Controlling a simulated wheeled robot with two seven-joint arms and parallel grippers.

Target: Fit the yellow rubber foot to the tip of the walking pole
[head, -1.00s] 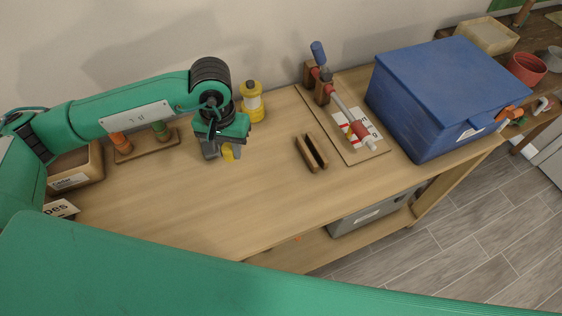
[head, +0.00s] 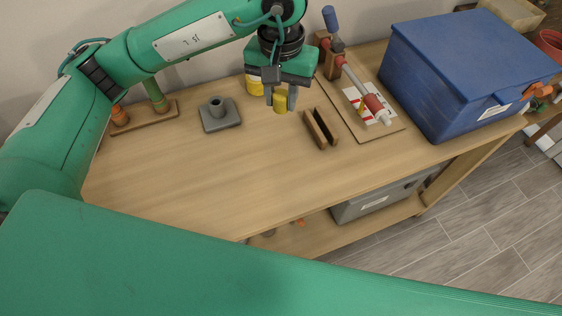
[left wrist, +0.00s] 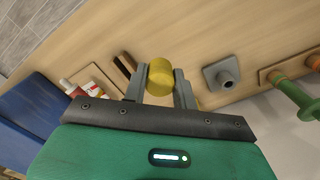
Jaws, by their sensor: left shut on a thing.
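My left gripper (head: 282,100) is shut on the yellow rubber foot (head: 281,104), above the table and left of the wooden slotted block. In the left wrist view the foot (left wrist: 160,77) sits between the two grey fingers. The walking pole (head: 356,83) has a blue handle, a red section, a grey shaft and a red part near its lower end. It leans through a brown wooden holder on a thin board, its lower end (head: 385,118) pointing toward the table's front. The foot is apart from the pole. My right gripper is not in view.
The wooden slotted block (head: 320,128) lies between gripper and board. A blue lidded bin (head: 465,70) stands right of the pole. A grey stand with a short post (head: 220,115) is to the left. A yellow container (head: 254,86) is partly hidden behind the gripper. The front-left tabletop is clear.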

